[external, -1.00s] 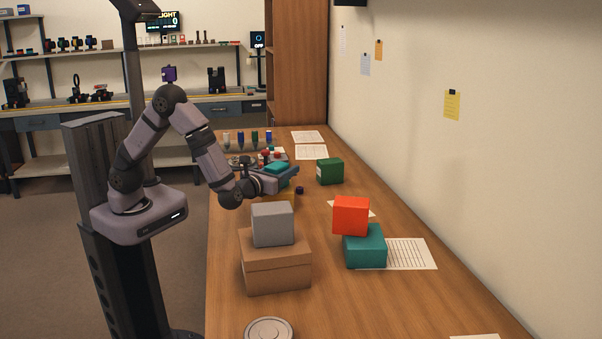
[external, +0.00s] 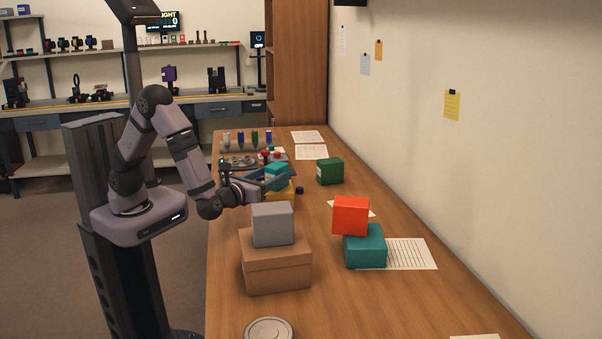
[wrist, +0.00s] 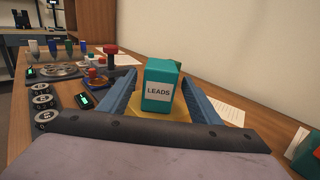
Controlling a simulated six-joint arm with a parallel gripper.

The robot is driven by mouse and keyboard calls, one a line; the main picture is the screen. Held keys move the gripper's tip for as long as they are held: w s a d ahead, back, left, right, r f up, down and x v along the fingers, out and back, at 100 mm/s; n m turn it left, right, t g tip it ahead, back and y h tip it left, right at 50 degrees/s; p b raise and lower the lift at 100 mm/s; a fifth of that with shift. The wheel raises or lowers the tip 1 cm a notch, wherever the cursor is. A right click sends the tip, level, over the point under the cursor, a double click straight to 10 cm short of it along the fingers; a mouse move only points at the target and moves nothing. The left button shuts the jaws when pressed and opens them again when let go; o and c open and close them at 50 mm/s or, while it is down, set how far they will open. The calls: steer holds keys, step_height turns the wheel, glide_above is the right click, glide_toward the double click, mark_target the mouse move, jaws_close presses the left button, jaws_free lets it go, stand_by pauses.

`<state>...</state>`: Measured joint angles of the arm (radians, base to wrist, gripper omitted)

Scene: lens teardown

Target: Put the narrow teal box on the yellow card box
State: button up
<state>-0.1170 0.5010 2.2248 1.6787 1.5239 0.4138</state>
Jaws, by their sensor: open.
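The narrow teal box (wrist: 160,84), labelled LEADS, stands upright on the yellow card box (wrist: 150,114) in the wrist view. In the external view the teal box (external: 277,172) also sits on top of the yellow card box (external: 283,193), which is partly hidden by my gripper and the grey box. My gripper (external: 272,181) is open, with its blue fingers on either side of the teal box and gaps showing between them and it in the wrist view.
A grey box (external: 272,224) on a brown carton (external: 275,262) stands nearer the camera. An orange-red box (external: 351,216) rests on a wider teal box (external: 365,247) at right. A green box (external: 329,171) stands beyond. Clear table lies front right.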

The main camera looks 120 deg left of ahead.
mark_target(268, 175)
steer(key=shift+d, duration=2.1)
steer(key=shift+s, duration=0.1)
